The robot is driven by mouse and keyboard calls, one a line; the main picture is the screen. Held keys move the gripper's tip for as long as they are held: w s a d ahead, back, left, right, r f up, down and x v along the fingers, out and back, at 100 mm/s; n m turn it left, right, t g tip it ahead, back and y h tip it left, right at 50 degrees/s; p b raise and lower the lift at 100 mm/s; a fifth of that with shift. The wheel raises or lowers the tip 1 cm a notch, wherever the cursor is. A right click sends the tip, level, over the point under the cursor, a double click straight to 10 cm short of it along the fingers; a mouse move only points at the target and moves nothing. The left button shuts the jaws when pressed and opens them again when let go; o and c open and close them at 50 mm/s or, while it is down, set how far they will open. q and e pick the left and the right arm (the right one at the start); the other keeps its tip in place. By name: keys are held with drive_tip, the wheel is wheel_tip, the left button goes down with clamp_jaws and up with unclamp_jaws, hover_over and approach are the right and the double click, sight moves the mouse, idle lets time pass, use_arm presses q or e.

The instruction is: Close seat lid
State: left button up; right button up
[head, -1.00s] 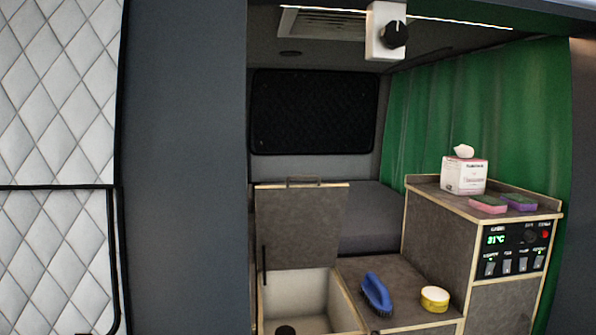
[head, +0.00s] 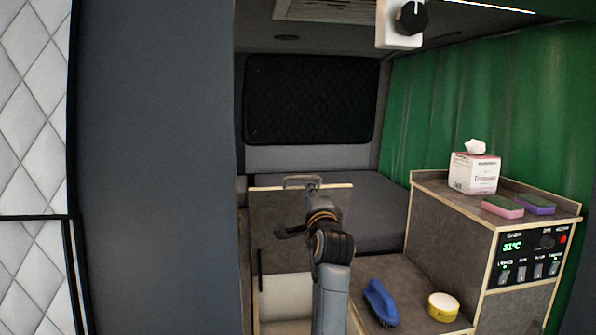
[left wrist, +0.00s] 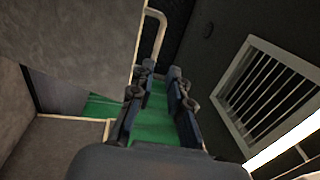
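The grey seat lid (head: 275,215) with a pale wooden edge stands raised and upright over the open seat box (head: 285,300). A metal bar handle (head: 300,178) is on its top edge. My left gripper (head: 312,188) is in front of the lid, near the handle, with its arm hiding part of the lid and box. In the left wrist view the lid (left wrist: 75,45) fills the upper left, and its handle (left wrist: 156,22) lies beyond the fingers. The left gripper (left wrist: 161,70) is open, its fingers apart with nothing between them. My right gripper is not in view.
A blue brush (head: 380,303) and a yellow tub (head: 443,306) sit on the bench right of the box. The cabinet (head: 450,228) holds a tissue box (head: 474,172) and sponges (head: 502,206). A white box with a black knob (head: 400,22) hangs above.

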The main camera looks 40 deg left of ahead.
sight(302, 178)
use_arm(q)
drive_tip(key=p+x, duration=0.3)
drive_tip(key=x, duration=0.7)
drive_tip(key=shift+a, duration=0.2)
drive_tip(key=shift+w+a, duration=0.2)
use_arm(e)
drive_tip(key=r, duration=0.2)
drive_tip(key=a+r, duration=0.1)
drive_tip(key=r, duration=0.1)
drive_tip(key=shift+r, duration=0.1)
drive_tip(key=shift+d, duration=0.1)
use_arm(q)
drive_tip(key=shift+c, duration=0.4)
clamp_jaws()
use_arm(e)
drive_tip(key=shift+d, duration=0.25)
